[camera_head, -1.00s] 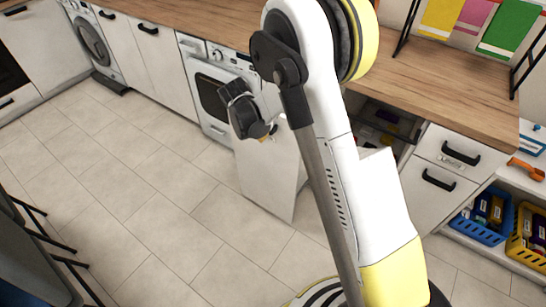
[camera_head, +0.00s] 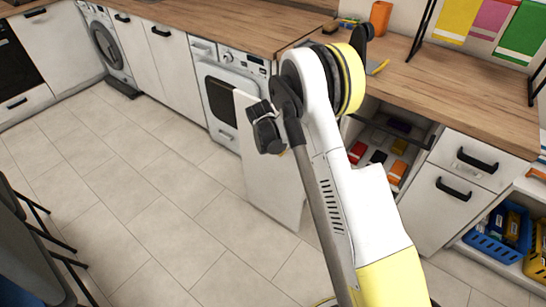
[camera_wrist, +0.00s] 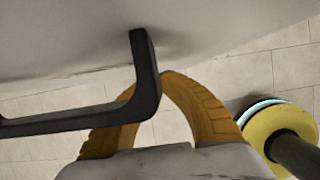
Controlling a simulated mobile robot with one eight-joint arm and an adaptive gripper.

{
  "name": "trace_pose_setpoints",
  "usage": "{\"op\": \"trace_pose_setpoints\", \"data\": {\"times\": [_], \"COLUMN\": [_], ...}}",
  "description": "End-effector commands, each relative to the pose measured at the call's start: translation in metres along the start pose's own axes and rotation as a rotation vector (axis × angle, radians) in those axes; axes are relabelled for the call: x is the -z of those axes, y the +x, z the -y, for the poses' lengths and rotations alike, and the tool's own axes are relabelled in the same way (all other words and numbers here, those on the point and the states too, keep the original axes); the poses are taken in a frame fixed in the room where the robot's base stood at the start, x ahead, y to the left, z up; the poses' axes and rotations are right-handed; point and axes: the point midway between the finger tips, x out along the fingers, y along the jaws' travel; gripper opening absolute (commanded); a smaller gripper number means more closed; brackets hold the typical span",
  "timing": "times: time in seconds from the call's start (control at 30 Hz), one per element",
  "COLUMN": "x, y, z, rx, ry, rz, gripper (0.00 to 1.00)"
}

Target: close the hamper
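The hamper appears to be the open unit under the right counter. Its white front panel (camera_head: 265,175) stands out over the floor, away from the cabinet opening (camera_head: 385,140). In the wrist view the panel (camera_wrist: 70,40) fills the top, with a black bar handle (camera_wrist: 80,118) on it. My gripper (camera_wrist: 168,78) has yellow fingers that appear to meet at their tips. The handle crosses in front of the left finger; whether they touch is unclear. In the head view my gripper (camera_head: 268,132) is small and dark at the panel's upper part, its fingers mostly hidden.
Coloured packets (camera_head: 398,146) lie inside the opening. White drawers (camera_head: 455,180) stand to its right, with a blue basket (camera_head: 490,240) beyond. An oven (camera_head: 225,95) is behind the panel. Dark chairs (camera_head: 30,220) stand at the left; the tiled floor (camera_head: 150,190) between is clear.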

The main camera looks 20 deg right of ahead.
Motion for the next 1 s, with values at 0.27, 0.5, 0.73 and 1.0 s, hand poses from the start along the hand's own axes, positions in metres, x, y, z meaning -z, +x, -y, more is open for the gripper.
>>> {"op": "trace_pose_setpoints", "data": {"times": [0.27, 0.5, 0.73, 1.0], "x": [-0.008, -0.009, -0.023, -0.076], "y": [0.002, 0.002, 0.008, 0.029], "z": [0.000, 0.000, 0.000, 0.001], "rx": [0.000, -0.001, 0.000, 0.000], "ry": [0.001, 0.001, 0.002, 0.004], "rz": [0.000, 0.000, 0.001, 0.000], "gripper": [0.00, 0.00, 0.00, 0.00]}}
